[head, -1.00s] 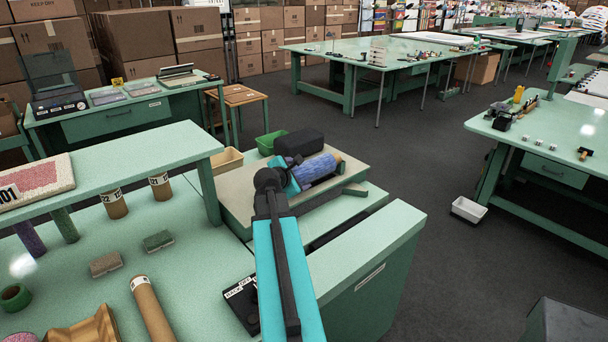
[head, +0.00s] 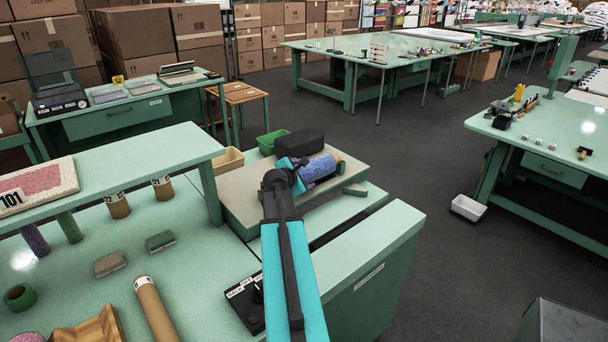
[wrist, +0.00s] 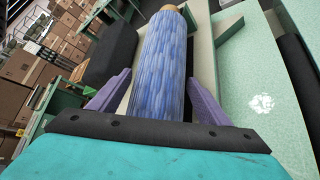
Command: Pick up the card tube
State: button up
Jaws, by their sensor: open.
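A blue, fuzzy-wrapped roll with a tan card core end (head: 323,166) lies on a pale board on the bench beyond my arm. In the wrist view the blue roll (wrist: 160,62) runs away from the camera, with its tan end at the top. My gripper (wrist: 158,80) is open, with one purple finger on each side of the roll's near part. I cannot tell whether either finger touches it. In the head view my gripper (head: 308,176) is at the roll, partly hidden by my arm. A plain brown card tube (head: 155,310) lies on the bench at the lower left.
A black rounded block (head: 298,143) stands just behind the roll, with a green bin (head: 270,143) beside it. A small green bar (head: 355,190) lies near the roll's right end. A switch box (head: 246,297) is by my arm. The raised shelf (head: 120,165) is to the left.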

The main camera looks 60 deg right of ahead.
aim_at(303, 168)
dwell(0.4)
jog(key=c, duration=1)
jog(key=shift+r, duration=0.2)
jog(key=shift+r+b, duration=0.6)
jog(key=shift+r, duration=0.75)
jog(key=shift+s+a+r, duration=0.1)
jog(key=shift+s+r, duration=0.05)
jog(key=shift+r, duration=0.1)
jog(key=s+a+b, duration=0.4)
jog(key=s, duration=0.5)
jog(key=shift+s+a+r, duration=0.15)
jog(key=shift+s+r, duration=0.15)
jog(key=shift+r, duration=0.05)
jog(key=b, duration=0.4)
jog(key=shift+s+b, duration=0.3)
jog(key=shift+s, duration=0.05)
